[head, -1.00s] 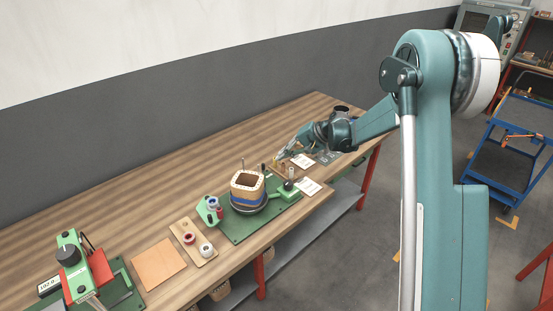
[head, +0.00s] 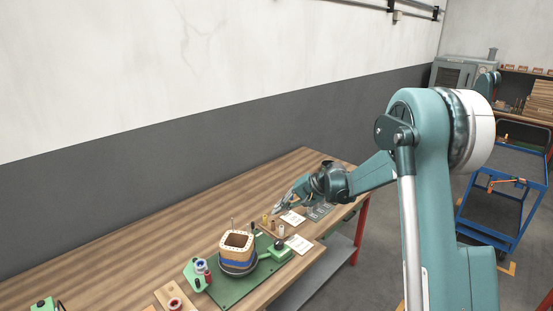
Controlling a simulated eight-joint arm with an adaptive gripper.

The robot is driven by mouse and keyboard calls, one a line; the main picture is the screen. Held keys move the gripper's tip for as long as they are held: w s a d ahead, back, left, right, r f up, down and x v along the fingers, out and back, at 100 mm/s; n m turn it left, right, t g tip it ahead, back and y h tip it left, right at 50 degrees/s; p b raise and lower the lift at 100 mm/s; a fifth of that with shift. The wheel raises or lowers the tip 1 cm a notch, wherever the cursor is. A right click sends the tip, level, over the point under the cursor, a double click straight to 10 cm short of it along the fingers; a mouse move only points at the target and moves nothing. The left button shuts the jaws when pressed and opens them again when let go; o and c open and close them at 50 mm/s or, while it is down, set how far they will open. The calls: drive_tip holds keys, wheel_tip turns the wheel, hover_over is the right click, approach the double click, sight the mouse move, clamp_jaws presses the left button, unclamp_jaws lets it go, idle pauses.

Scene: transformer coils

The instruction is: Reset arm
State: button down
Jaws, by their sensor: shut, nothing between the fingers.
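My gripper (head: 282,204) is at the end of my teal arm, above the far part of the wooden bench. It is small in this view; its fingers are together and empty. It is to the right of and beyond the coil (head: 237,243), a squarish tan former with a blue band on a round dark base. The coil stands upright on a green fixture plate (head: 228,292). My gripper is apart from the coil.
Small pegs on a wooden block (head: 269,228) and white cards (head: 298,244) lie below my gripper. The wooden bench (head: 130,245) is bare at the back left. A blue cart (head: 490,240) stands at right on the floor.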

drive_tip(key=s+d+r+n+t+h, duration=0.15)
drive_tip(key=s+d+r, duration=0.35)
drive_tip(key=s+r, duration=0.55)
drive_tip(key=s+d+r+m+t+h, duration=0.1)
drive_tip(key=s+d+r+h, duration=0.25)
drive_tip(key=s+r, duration=0.65)
drive_tip(key=s+d+f+h, duration=0.1)
drive_tip(key=s+d, duration=0.3)
drive_tip(key=s, duration=0.6)
drive_tip(key=s+d+f+n+t+h, duration=0.1)
drive_tip(key=s+d, duration=0.3)
drive_tip(key=s, duration=0.7)
drive_tip(key=s+d+f+n+t+h, duration=0.1)
drive_tip(key=s+d+f+h, duration=0.1)
drive_tip(key=s, duration=0.9)
drive_tip(key=shift+d+f, duration=0.85)
drive_tip(key=shift+d, duration=0.15)
drive_tip(key=shift+n, duration=0.25)
